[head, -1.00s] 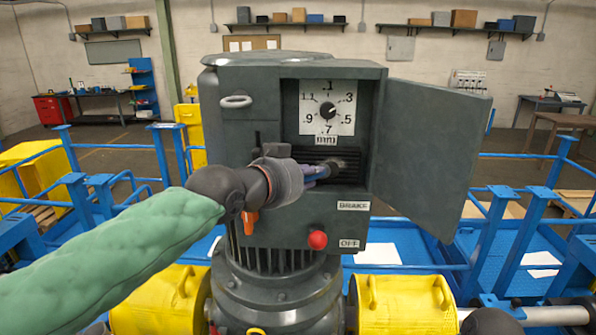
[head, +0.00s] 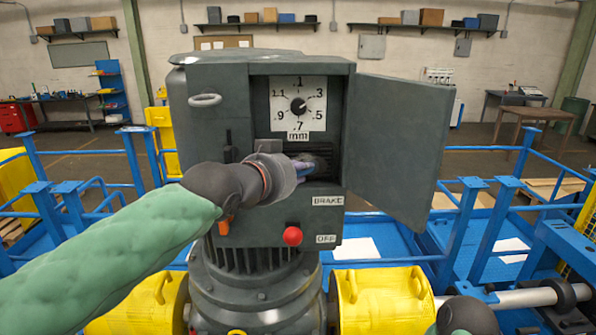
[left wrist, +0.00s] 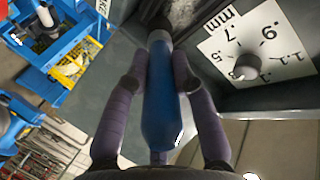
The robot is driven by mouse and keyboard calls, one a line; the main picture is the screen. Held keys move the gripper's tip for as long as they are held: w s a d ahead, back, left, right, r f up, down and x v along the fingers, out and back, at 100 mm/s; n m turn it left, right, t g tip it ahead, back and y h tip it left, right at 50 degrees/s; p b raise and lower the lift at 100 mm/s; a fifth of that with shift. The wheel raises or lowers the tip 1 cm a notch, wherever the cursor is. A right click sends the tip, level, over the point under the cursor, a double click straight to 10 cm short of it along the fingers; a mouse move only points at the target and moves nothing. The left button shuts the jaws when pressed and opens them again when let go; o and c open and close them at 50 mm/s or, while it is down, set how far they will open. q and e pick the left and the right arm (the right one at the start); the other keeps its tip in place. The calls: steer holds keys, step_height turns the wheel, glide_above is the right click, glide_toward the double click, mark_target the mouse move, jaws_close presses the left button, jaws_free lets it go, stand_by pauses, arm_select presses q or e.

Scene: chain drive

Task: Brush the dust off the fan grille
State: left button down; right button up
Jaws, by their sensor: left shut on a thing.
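My left gripper (head: 300,168) is shut on the blue handle of a brush, just in front of the open grey cabinet. The brush (left wrist: 160,105) lies lengthwise between the purple fingers in the left wrist view, its head end at the top of that picture. The fan grille (head: 341,163) is a dark slatted panel low in the cabinet, below the dial. Pale dust shows on it near the brush head, also at the top of the left wrist view (left wrist: 190,20). My gripper partly hides the grille, and I cannot tell whether the bristles touch it.
The cabinet door (head: 398,150) stands open to the right. A white dial (head: 298,105) marked in mm is above the grille. A red knob (head: 292,236) and BRAKE and OFF labels are below. Blue railings (head: 478,235) and yellow guards (head: 380,300) surround the machine.

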arm_select(q)
steer(key=shift+a, duration=0.8)
steer(key=shift+a+b, duration=0.8)
steer(key=shift+a, duration=1.85)
steer(key=s, duration=0.6)
steer(key=shift+b, duration=0.4)
steer(key=s, duration=0.3)
steer(key=shift+b, duration=0.3)
